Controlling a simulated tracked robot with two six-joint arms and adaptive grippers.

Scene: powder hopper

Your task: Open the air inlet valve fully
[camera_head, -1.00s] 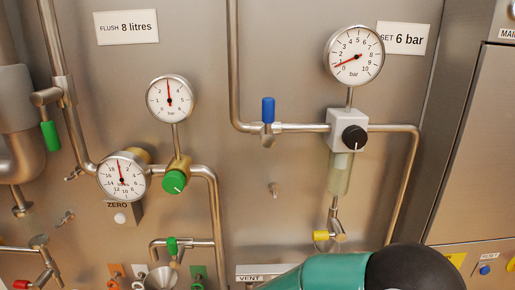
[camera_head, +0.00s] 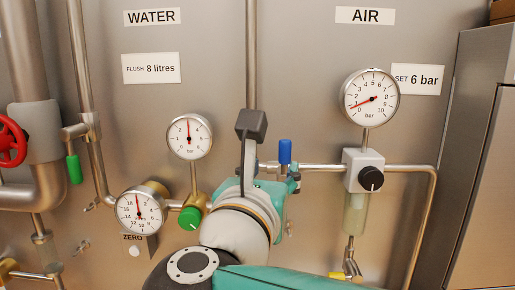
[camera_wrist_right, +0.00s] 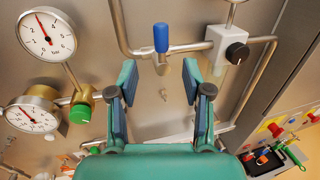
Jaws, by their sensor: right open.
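The air inlet valve has a blue handle (camera_head: 285,151) on the horizontal pipe below the AIR label. The handle stands upright, across the pipe. It also shows in the right wrist view (camera_wrist_right: 160,36), ahead of the gap between my fingers. My right gripper (camera_wrist_right: 160,75) is open and empty, its two teal fingers spread wide. In the head view my right gripper (camera_head: 284,188) is just below the handle, partly hidden by my wrist. I see no contact with the handle. My left gripper is out of view.
The air gauge (camera_head: 371,98) needle points low, near the bottom of its scale. A regulator with a black knob (camera_head: 371,178) is right of the valve. A green knob (camera_head: 190,218) and water gauges are left. A vertical pipe (camera_head: 252,60) runs behind my wrist.

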